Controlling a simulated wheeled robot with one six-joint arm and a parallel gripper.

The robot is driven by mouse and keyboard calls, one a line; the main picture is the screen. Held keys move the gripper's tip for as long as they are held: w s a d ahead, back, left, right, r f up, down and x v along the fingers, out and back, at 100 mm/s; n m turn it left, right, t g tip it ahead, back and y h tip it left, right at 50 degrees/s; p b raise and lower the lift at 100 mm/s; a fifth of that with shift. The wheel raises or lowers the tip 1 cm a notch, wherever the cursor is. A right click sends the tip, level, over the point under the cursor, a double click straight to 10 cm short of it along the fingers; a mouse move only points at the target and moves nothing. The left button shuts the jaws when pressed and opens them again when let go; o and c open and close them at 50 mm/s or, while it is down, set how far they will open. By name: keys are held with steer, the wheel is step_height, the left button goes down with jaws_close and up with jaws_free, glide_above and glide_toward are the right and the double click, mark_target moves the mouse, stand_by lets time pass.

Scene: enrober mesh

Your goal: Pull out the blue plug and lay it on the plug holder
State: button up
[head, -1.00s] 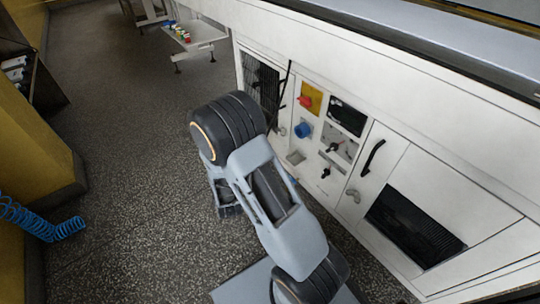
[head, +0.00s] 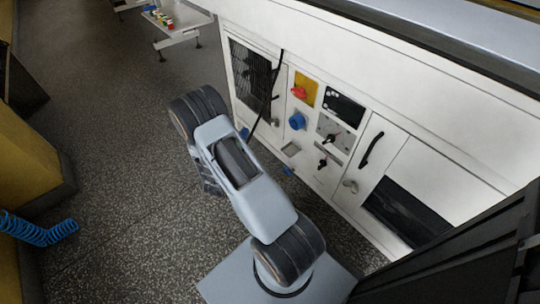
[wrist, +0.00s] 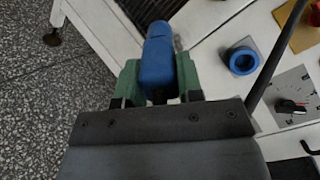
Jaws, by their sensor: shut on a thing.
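My gripper (wrist: 158,80) has green fingers and is shut on the blue plug (wrist: 157,55) in the wrist view. The plug is clear of the blue round socket (wrist: 243,60), which is to its right on the white panel. In the head view a bit of the plug (head: 245,133) shows beside my arm, with a black cable rising from it. The socket (head: 297,121) is on the machine front, under a red switch. A small grey ledge (head: 290,149) below the socket may be the plug holder; I cannot tell for sure. My fingers are hidden in the head view.
The panel also has a red switch on a yellow plate (head: 303,90), black knobs (head: 328,140) and a black door handle (head: 371,149). A vent grille (head: 250,75) is left of them. A low white table (head: 178,25) stands at the far left.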

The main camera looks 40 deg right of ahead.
steer(key=s+d+f+g+h+b, duration=0.1)
steer(key=s+d+f+g, duration=0.3)
steer(key=s+d, duration=0.1)
steer(key=s+d+f+n+g+h+b, duration=0.1)
steer(key=s+d+f+g, duration=0.2)
steer(key=d, duration=0.5)
steer(key=shift+s+f+g, duration=0.35)
steer(key=shift+s+g, duration=0.55)
steer(key=shift+g, duration=0.4)
steer(key=o, duration=1.2)
steer(key=shift+f, duration=0.1)
steer(key=shift+a, duration=0.1)
steer(key=a+p, duration=0.1)
steer(key=a, duration=0.3)
steer(key=a+p, duration=0.1)
steer(key=a, duration=0.4)
steer(key=w+a+p, duration=0.1)
steer(key=a, duration=0.3)
steer(key=shift+a, duration=0.3)
